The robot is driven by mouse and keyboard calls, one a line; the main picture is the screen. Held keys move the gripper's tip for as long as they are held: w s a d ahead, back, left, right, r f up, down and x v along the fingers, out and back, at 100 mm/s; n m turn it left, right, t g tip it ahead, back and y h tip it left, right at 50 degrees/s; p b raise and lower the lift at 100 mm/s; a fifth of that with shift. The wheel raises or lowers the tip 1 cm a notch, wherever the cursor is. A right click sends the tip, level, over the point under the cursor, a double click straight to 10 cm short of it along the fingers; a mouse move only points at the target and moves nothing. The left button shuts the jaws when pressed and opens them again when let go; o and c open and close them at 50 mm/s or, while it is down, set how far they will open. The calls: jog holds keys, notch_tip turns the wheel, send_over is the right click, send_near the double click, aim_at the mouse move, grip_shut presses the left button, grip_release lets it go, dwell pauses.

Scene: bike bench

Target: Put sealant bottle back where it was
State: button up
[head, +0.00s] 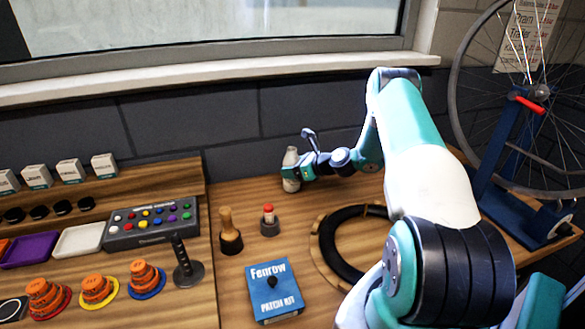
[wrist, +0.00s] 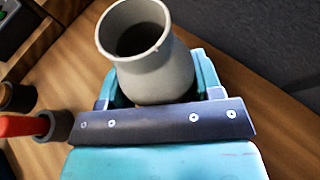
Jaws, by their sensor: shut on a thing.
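A red-topped item in a dark holder (head: 269,220), a wooden-handled tool (head: 230,232) and a blue patch kit box (head: 273,290) stand in front. A black tyre ring (head: 335,252) lies under my arm. A button panel (head: 150,222) is left; a wheel stand (head: 510,200) is right.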

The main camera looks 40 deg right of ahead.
jog(key=shift+f, duration=0.15)
jog(key=o, duration=1)
jog(key=shift+o, duration=0.2)
